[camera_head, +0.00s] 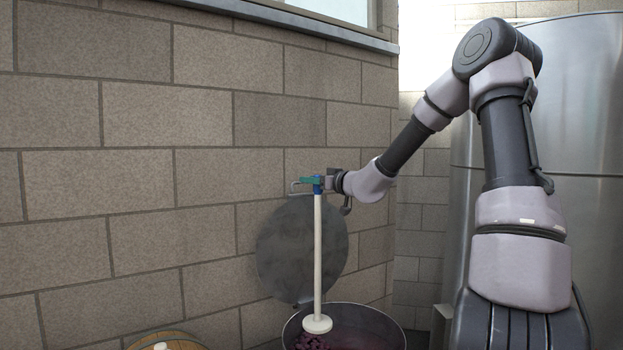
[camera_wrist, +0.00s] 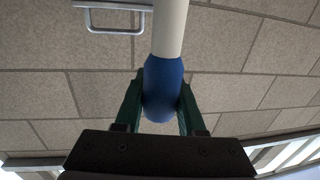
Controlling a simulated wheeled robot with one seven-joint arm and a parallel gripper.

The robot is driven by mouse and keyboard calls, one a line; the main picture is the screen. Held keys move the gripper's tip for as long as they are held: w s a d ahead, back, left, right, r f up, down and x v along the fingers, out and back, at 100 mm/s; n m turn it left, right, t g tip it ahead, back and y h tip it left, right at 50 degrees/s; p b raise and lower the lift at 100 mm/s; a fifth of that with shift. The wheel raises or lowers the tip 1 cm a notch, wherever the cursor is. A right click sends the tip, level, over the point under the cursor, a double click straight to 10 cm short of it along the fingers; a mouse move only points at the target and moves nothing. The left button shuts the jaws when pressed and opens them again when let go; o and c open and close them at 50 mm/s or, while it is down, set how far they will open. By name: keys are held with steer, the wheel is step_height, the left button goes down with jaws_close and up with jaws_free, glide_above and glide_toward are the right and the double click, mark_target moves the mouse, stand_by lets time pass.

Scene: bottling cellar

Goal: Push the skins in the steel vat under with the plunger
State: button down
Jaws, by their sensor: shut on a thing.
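The plunger (camera_head: 318,255) has a long pale shaft, a blue grip and a round white disc at its lower end. My gripper (camera_head: 316,184) is shut on the blue grip near the top of the shaft. In the wrist view the green fingers of my gripper (camera_wrist: 160,100) flank the blue grip of the plunger (camera_wrist: 163,85). The plunger hangs nearly upright, its disc over the mouth of the steel vat (camera_head: 385,318). Dark purple skins (camera_head: 312,341) show in the vat at the left, below the disc. Whether the disc touches them I cannot tell. The vat's lower part is out of frame.
A round grey lid (camera_head: 300,235) leans on the block wall (camera_head: 140,190) behind the vat. A wooden barrel top (camera_head: 165,341) shows at the lower left. A large steel tank (camera_head: 590,130) stands at the right. A metal wall handle (camera_wrist: 112,12) shows in the wrist view.

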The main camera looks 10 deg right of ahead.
step_height(320, 180, down, 8)
stand_by(0.5)
step_height(320, 180, down, 11)
stand_by(1.6)
steer(key=shift+r, duration=0.1)
stand_by(0.4)
step_height(320, 180, up, 12)
stand_by(0.9)
